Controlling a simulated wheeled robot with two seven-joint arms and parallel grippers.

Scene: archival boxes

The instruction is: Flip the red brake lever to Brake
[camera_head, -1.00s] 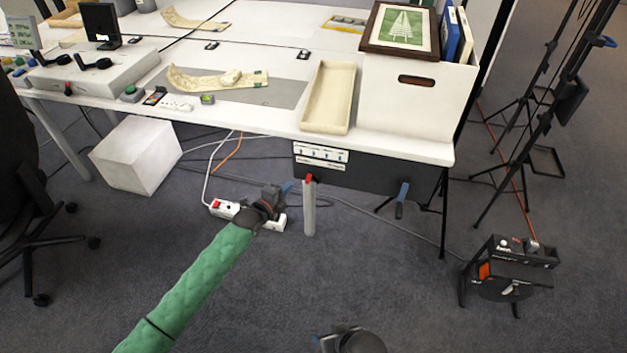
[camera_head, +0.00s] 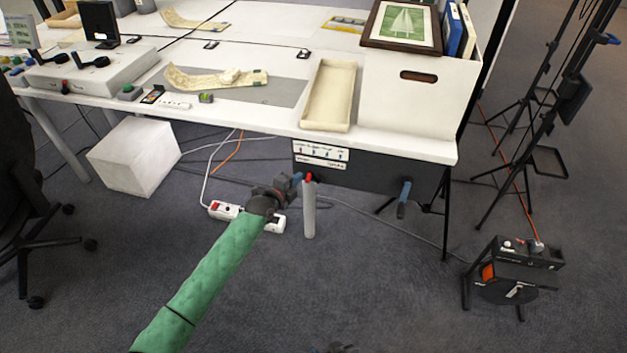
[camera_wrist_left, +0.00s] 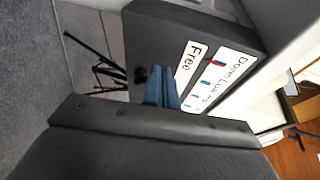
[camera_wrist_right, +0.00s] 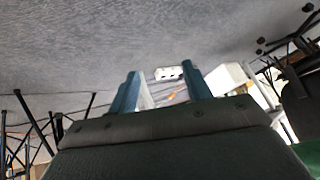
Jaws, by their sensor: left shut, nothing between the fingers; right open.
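A red-tipped part (camera_head: 309,178), which looks like the brake lever, is at the left end of the dark box (camera_head: 370,180) under the desk. A pale upright post shows directly below the red tip. My left gripper (camera_head: 298,179) is shut and empty, just left of the red tip; I cannot tell whether they touch. In the left wrist view its blue fingers (camera_wrist_left: 161,84) are together in front of the dark box, beside a label reading "Free" (camera_wrist_left: 190,66). My right gripper (camera_wrist_right: 163,82) is open and empty, low above the floor.
A blue-handled crank (camera_head: 404,197) sticks out of the box's right part. A power strip (camera_head: 228,211) lies on the floor behind my left arm. A white cube (camera_head: 133,158) stands left; a cable reel (camera_head: 510,275) stands right. Open carpet lies in front.

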